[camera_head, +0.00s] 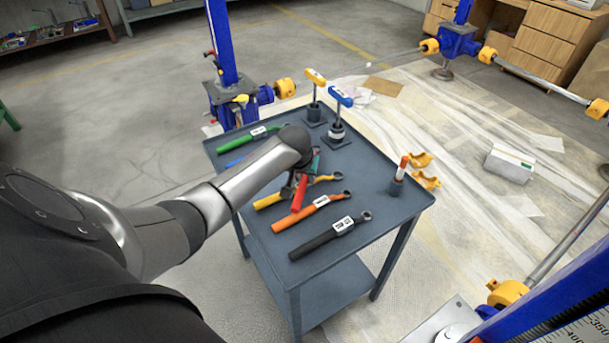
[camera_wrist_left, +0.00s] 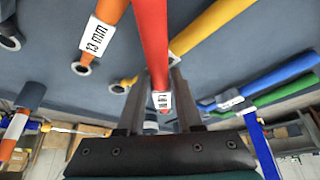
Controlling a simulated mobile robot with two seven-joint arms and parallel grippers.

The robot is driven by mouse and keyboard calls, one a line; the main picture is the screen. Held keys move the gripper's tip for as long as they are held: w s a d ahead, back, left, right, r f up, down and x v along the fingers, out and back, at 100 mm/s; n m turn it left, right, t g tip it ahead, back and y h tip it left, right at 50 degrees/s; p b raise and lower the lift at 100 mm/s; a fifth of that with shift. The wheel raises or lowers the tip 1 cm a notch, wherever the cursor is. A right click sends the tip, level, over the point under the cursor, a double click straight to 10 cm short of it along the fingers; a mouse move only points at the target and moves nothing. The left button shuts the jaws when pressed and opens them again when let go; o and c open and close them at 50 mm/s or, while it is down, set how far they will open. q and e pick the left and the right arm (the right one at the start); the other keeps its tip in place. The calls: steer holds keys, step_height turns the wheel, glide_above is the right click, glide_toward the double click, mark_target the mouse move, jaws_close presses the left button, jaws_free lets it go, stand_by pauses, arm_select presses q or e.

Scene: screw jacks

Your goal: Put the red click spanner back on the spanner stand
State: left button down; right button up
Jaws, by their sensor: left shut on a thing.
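The red click spanner (camera_head: 300,193) is in my left gripper (camera_head: 290,189), over the dark blue-grey stand with a flat top (camera_head: 375,228). In the left wrist view its red handle (camera_wrist_left: 151,38) runs between the two fingers of the left gripper (camera_wrist_left: 158,98), which are shut on it. In the head view it crosses in front of the yellow spanner and slants differently from the other spanners. Whether it touches the stand top cannot be told. My left wrist hides part of it. My right gripper is not in view.
Green (camera_head: 245,139), blue (camera_head: 238,161), yellow (camera_head: 268,201), orange (camera_head: 300,217) and black (camera_head: 322,240) spanners lie on the stand. Yellow-handled (camera_head: 315,78) and blue-handled (camera_head: 340,97) upright tools stand at its far end. An orange-and-white tool stands in a holder (camera_head: 396,187) at the right.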

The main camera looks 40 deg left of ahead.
arm_select(q)
steer(key=shift+s+f, duration=0.1)
steer(key=shift+f, duration=0.1)
steer(key=c, duration=0.6)
jaws_free()
steer(key=shift+s+d+f, duration=0.1)
steer(key=shift+f, duration=0.1)
steer(key=shift+o, duration=0.2)
steer(key=shift+r, duration=0.55)
steer(key=p+v, duration=0.5)
steer(key=v, duration=0.7)
steer(key=shift+w+r, duration=0.25)
